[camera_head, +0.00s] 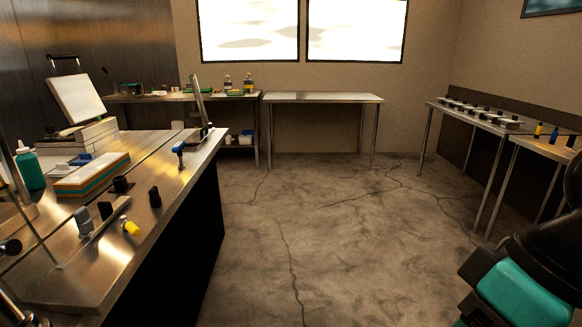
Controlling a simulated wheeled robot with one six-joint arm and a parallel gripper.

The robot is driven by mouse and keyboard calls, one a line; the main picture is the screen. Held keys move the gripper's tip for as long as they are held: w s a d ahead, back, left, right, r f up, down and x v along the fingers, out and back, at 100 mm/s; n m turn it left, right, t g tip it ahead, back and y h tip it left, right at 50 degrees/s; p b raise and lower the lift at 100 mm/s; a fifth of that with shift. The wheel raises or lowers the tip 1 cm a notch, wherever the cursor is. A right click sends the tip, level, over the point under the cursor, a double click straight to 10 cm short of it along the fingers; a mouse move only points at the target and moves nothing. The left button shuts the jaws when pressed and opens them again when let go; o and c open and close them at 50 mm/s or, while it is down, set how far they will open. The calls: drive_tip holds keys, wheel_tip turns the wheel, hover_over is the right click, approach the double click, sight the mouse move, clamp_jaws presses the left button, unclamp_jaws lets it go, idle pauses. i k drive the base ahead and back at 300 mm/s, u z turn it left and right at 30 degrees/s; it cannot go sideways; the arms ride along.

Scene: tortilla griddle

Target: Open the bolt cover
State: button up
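I cannot tell for sure which thing is the bolt cover. On the left steel counter (160,215) stand small black fittings: a knob-like one (155,197), a low one (121,184) and an upright grey-black one (83,221) by a flat bar. A yellow-tipped piece (131,227) lies beside them. A blue clamp-like part (180,149) sits at the counter's right edge. A black and teal part of my arm fills the lower right corner. My gripper's fingers are not in view, so its hold is hidden.
A layered white, orange and teal block (92,175) and a teal bottle (29,167) stand on the counter. A bare table (322,98) is at the back wall. Side tables (466,116) with small parts line the right. The cracked floor (330,230) between is clear.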

sight(198, 136)
drive_tip(key=u, duration=0.15)
drive_tip(key=i, duration=2)
drive_tip(key=u, duration=0.7)
drive_tip(key=i, duration=2.15)
drive_tip(key=u, duration=0.45)
